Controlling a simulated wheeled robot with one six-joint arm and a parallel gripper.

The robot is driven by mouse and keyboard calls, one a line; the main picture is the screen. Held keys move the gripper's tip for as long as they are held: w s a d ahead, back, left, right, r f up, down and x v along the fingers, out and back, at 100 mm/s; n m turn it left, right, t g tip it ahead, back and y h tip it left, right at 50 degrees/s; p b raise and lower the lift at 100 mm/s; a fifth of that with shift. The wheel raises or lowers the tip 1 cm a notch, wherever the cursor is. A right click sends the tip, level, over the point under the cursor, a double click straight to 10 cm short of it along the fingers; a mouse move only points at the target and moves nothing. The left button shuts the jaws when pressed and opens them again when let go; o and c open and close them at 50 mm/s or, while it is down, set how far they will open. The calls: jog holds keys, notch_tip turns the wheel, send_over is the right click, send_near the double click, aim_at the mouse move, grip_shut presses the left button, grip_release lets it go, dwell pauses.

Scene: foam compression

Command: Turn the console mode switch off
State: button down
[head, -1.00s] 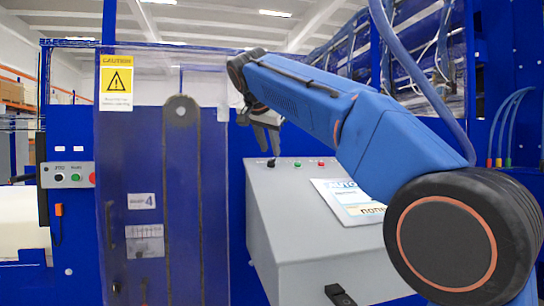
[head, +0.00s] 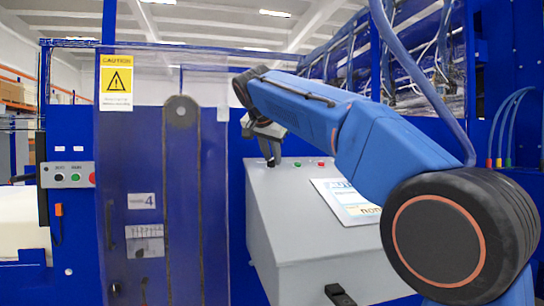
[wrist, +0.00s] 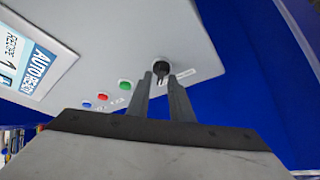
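The console mode switch is a small black knob (wrist: 161,68) on the grey sloped console (head: 300,225). In the wrist view it stands just beyond and between my fingertips, with a pale label strip to its right. In the head view my fingers cover it. My gripper (head: 272,163) points down at the console's upper left corner. In the wrist view my gripper (wrist: 160,77) has its two dark fingers apart, with a gap between them and the knob lined up with that gap. I cannot tell whether the fingers touch the knob.
A green button (wrist: 125,86) and a red button (wrist: 102,97) sit left of the switch in the wrist view, with a blue one beyond. The console display (head: 347,201) lies lower right. A clear guard panel with a caution sign (head: 116,81) stands left.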

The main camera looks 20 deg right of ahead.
jog(key=n+y, duration=0.1)
jog(key=n, duration=0.2)
jog(key=n+t+y, duration=0.1)
jog(key=n, duration=0.1)
jog(key=shift+s+d+n+t, duration=0.1)
jog(key=shift+n+t, duration=0.2)
jog(key=shift+n, duration=0.1)
jog(key=n+y, duration=0.3)
jog(key=n, duration=0.3)
jog(key=n+y, duration=0.2)
jog(key=n, duration=0.1)
jog(key=shift+n, duration=0.4)
jog(key=shift+n+g+y, duration=0.8)
jog(key=shift+n+y, duration=0.1)
jog(key=shift+n, duration=1.1)
jog(key=c, duration=1.9)
grip_release()
